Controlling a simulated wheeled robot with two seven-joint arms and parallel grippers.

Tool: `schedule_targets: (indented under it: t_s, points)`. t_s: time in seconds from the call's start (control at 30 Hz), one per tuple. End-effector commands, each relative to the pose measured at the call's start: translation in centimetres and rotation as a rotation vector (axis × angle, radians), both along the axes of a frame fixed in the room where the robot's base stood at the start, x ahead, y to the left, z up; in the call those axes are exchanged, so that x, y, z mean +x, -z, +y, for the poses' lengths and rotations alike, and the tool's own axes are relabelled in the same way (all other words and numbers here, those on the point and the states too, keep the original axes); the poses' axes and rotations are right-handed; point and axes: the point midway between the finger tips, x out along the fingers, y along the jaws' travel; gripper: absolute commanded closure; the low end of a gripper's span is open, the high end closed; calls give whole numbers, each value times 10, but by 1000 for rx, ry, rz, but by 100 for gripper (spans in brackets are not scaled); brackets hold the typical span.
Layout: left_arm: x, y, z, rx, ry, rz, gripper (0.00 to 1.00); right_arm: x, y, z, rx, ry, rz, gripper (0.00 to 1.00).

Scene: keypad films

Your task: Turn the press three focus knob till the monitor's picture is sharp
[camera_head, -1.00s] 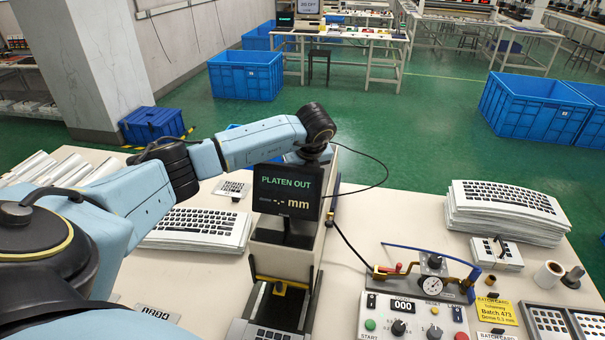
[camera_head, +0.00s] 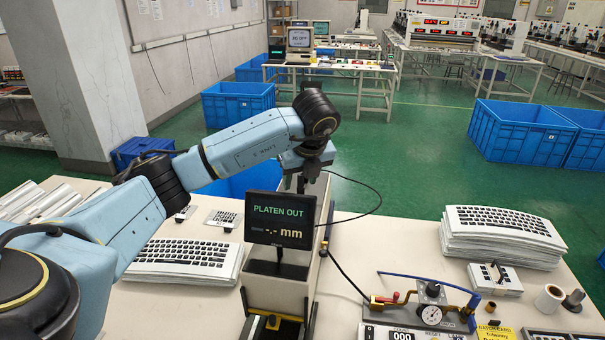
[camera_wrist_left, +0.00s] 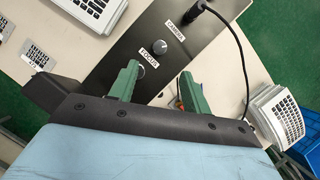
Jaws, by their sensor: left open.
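The press monitor (camera_head: 279,220) reads "PLATEN OUT" and "-.- mm" on a dark screen, with no camera picture on it. It stands on the front of the press (camera_head: 276,291). My left gripper (camera_head: 302,181) is above the press top, behind the monitor. In the left wrist view my left gripper (camera_wrist_left: 159,69) is open and empty over the grey panel. A round knob (camera_wrist_left: 159,47) sits beside the FOCUS label (camera_wrist_left: 151,58), just beyond the fingertips. Another small knob (camera_wrist_left: 140,70) lies beside the left finger, partly hidden. My right gripper is out of view.
A black cable plugs in by the CAMERA label (camera_wrist_left: 173,30). Keyboard sheets lie left (camera_head: 186,259) and stacked right (camera_head: 503,231). A gauge assembly (camera_head: 431,314) stands right of the press. Blue crates (camera_head: 238,104) stand on the floor beyond the table.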

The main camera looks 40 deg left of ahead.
Motion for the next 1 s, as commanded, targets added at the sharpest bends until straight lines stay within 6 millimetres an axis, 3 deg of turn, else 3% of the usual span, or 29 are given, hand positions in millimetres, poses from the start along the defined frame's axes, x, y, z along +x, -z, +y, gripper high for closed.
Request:
schedule_targets:
  t_s: [0.1,0.3,0.87,1.0]
  points:
    - [-2,-16,-7,-1,2,-4,52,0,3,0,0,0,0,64]
    - [-5,-27,-10,0,0,-1,52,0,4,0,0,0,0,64]
    - [-5,-27,-10,-6,3,2,52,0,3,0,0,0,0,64]
    - [-6,-18,-17,-113,55,26,52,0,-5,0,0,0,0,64]
